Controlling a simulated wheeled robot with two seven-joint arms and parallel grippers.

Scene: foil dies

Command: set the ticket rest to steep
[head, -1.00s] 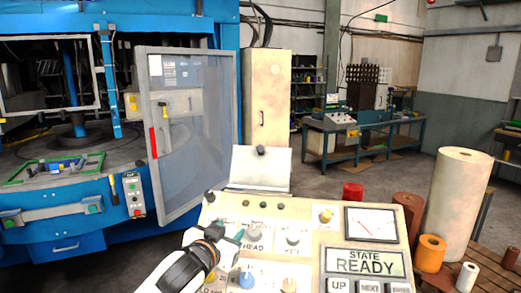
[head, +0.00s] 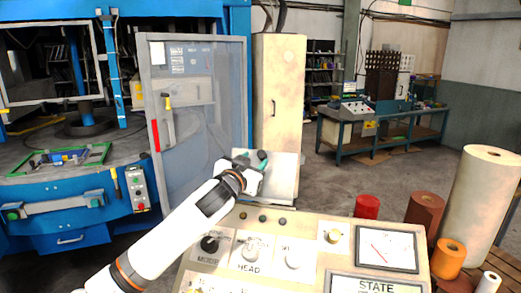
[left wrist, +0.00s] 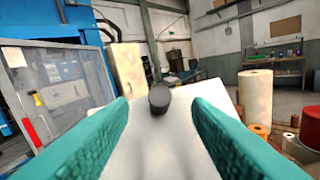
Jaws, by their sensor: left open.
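The ticket rest (head: 283,178) is a pale tilted plate at the back edge of the control panel, with a dark knob (head: 262,155) at its top. In the left wrist view the plate (left wrist: 155,150) lies ahead, and the dark knob (left wrist: 159,97) stands between my fingers, with a gap to each. My left gripper (head: 255,163) is open at the knob, its teal fingertips (left wrist: 160,115) apart on both sides of it. The gripper and wrist hide the left part of the plate. My right gripper is in neither view.
The control panel (head: 318,262) with knobs and a meter lies below the rest, partly behind my left arm. A clear machine door (head: 200,120) stands open close on the left. A large pale roll (head: 482,205) and smaller coloured rolls stand on the right.

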